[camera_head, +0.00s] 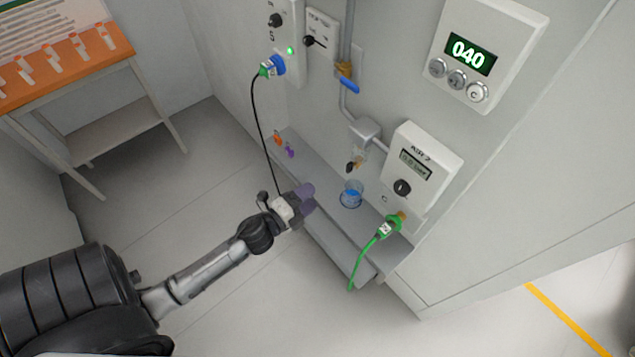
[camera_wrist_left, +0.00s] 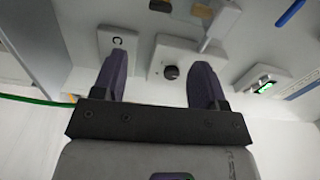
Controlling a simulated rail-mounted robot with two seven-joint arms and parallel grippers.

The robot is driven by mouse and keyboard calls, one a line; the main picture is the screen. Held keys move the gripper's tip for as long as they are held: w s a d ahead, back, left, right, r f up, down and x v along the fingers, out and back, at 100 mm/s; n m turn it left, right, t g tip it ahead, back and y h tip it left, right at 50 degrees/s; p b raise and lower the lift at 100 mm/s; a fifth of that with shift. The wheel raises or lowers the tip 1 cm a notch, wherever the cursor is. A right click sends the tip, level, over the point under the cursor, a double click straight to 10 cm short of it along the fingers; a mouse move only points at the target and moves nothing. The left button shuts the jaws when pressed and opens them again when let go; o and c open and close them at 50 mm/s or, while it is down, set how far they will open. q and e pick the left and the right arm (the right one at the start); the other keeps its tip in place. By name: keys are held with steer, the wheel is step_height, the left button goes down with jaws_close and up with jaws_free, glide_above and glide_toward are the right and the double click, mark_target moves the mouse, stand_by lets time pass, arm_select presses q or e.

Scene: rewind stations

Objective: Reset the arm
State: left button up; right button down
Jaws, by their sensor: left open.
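My left gripper (camera_head: 304,197) has purple fingers and is at the front edge of the grey wall shelf (camera_head: 325,208), left of a clear cup with blue in it (camera_head: 351,194). In the left wrist view the fingers of the gripper (camera_wrist_left: 160,72) are spread apart with nothing between them. Beyond them a white box with a black knob (camera_wrist_left: 171,72) shows. My left arm reaches in from the lower left. My right gripper is not in view.
A display reading 040 (camera_head: 467,54) and a dial box (camera_head: 423,166) are on the wall. A green plug (camera_head: 388,229) with green cable and a blue-green plug (camera_head: 272,67) with black cable are in sockets. A blue-handled valve (camera_head: 349,86) sits on a pipe. An orange-topped table (camera_head: 70,62) stands upper left.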

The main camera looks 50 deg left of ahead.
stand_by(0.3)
arm_select(q)
steer(key=s+a+f+n+g+y, duration=0.25)
steer(key=n+g+y, duration=0.2)
steer(key=n, duration=0.25)
steer(key=s+a+f+n+g+y, duration=0.2)
steer(key=s+a+n+g+y, duration=0.1)
steer(key=n+g, duration=0.3)
steer(key=s+d+r+n+g+h, duration=0.15)
steer(key=s+d+h, duration=0.25)
steer(key=s+d, duration=0.4)
steer(key=s+d+n+g+h, duration=0.15)
steer(key=s+d+h, duration=0.3)
steer(key=d, duration=0.65)
step_height(320, 180, up, 37)
steer(key=s+y+p, duration=0.1)
steer(key=p, duration=3.6)
steer(key=shift+a+m+g+p, duration=0.2)
steer(key=shift+m+g+p, duration=0.1)
steer(key=shift+g+p, duration=0.15)
